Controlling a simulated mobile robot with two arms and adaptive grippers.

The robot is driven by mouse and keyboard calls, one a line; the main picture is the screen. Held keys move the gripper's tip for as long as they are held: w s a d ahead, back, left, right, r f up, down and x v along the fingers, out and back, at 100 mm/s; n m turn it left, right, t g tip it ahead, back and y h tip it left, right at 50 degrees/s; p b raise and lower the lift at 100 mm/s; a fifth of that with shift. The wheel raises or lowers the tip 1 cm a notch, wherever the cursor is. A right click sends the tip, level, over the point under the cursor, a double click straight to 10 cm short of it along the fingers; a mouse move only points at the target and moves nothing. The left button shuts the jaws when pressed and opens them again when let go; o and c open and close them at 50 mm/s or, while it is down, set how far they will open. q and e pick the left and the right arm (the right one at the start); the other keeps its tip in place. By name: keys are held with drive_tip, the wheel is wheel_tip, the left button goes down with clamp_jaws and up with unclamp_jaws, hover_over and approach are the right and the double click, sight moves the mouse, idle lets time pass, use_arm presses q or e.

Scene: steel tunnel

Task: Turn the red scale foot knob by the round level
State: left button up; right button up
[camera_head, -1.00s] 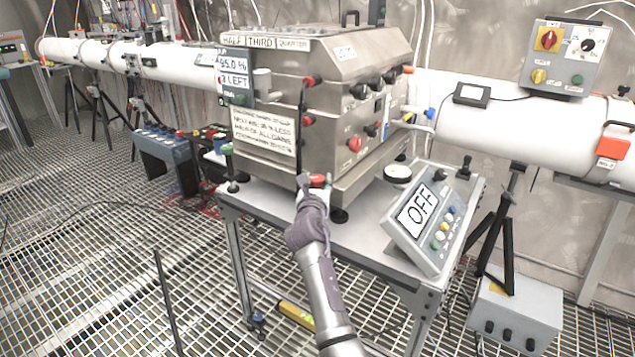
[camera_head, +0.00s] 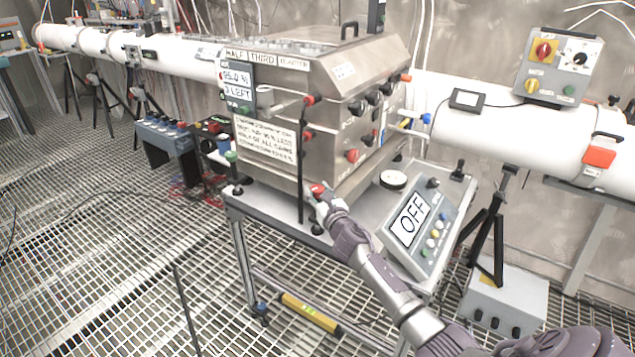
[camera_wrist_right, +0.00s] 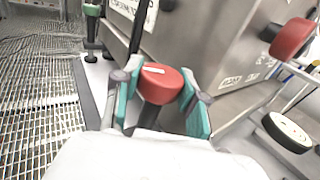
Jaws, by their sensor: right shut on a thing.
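The red scale foot knob (camera_head: 317,187) is at the front lower corner of the steel box, on the cart top. In the right wrist view the red knob (camera_wrist_right: 160,84) has a white mark on its top and a dark stem below. My right gripper (camera_head: 321,194) is shut on it, with teal fingers (camera_wrist_right: 158,98) on either side. The round level (camera_head: 393,180) is a white disc with a black rim, on the cart right of the knob. It also shows in the wrist view (camera_wrist_right: 287,133). My left gripper is not in view.
The steel box (camera_head: 320,95) stands right above the knob, with a thin black post close by. A sloped panel reading OFF (camera_head: 415,220) stands to the right, near my right arm. Another red knob (camera_wrist_right: 292,38) is on the box side. Grating floor lies left.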

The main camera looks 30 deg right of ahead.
drive_tip(key=shift+f+n+y, duration=0.1)
drive_tip(key=shift+n+y, duration=1)
drive_tip(key=shift+y, duration=0.6)
drive_tip(key=o, duration=1.2)
drive_tip(key=shift+c, duration=0.2)
drive_tip(key=shift+s, duration=0.1)
drive_tip(key=s, duration=1.2)
